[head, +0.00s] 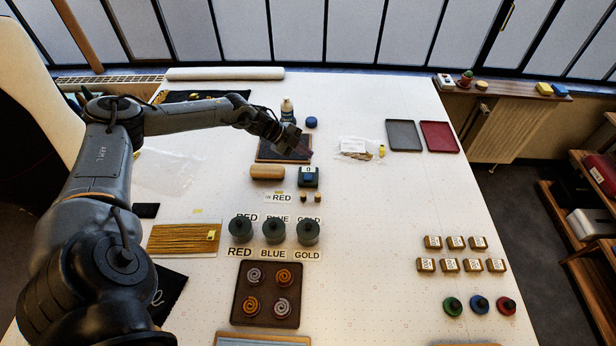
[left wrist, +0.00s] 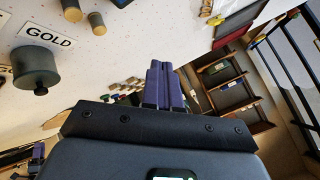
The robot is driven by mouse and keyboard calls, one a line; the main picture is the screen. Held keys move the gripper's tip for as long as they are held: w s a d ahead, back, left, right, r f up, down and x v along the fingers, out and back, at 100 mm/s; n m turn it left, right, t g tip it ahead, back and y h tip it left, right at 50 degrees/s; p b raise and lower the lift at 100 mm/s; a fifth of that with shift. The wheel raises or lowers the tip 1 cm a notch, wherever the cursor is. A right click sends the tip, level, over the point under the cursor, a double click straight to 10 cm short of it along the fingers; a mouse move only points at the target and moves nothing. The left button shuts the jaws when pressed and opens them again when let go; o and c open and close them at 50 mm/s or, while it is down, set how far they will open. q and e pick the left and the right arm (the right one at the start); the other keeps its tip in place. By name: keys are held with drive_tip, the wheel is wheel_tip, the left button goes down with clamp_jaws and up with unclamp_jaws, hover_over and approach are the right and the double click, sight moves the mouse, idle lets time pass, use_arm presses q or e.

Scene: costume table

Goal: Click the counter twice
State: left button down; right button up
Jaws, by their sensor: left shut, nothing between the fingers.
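The counter (head: 308,178) is a small dark teal box with a blue part on its front and a white display that seems to read 0. It stands upright on the white table in the head view. My left gripper (head: 294,144) is over the dark flat pad, behind the counter and slightly left of it, apart from it. Its purple fingers are together and empty in the left wrist view (left wrist: 165,85). I cannot make out the counter in the left wrist view. My right gripper is in neither view.
A wooden roller (head: 267,172) lies just left of the counter, and two small wooden pegs (head: 311,197) stand in front. Lidded pots (head: 306,232) stand nearer.

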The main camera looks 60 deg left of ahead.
use_arm(q)
drive_tip(key=b, duration=0.6)
hover_over(305, 177)
wheel_tip(305, 177, down, 6)
drive_tip(key=shift+f, duration=0.1)
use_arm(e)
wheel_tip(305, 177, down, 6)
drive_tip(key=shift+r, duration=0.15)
use_arm(q)
wheel_tip(305, 177, down, 2)
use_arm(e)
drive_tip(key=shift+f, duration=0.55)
use_arm(q)
drive_tip(key=shift+f+b, duration=0.2)
drive_tip(key=shift+b, duration=0.15)
drive_tip(key=shift+f, duration=0.25)
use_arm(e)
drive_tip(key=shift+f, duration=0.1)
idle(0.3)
use_arm(q)
drive_tip(key=shift+f, duration=0.2)
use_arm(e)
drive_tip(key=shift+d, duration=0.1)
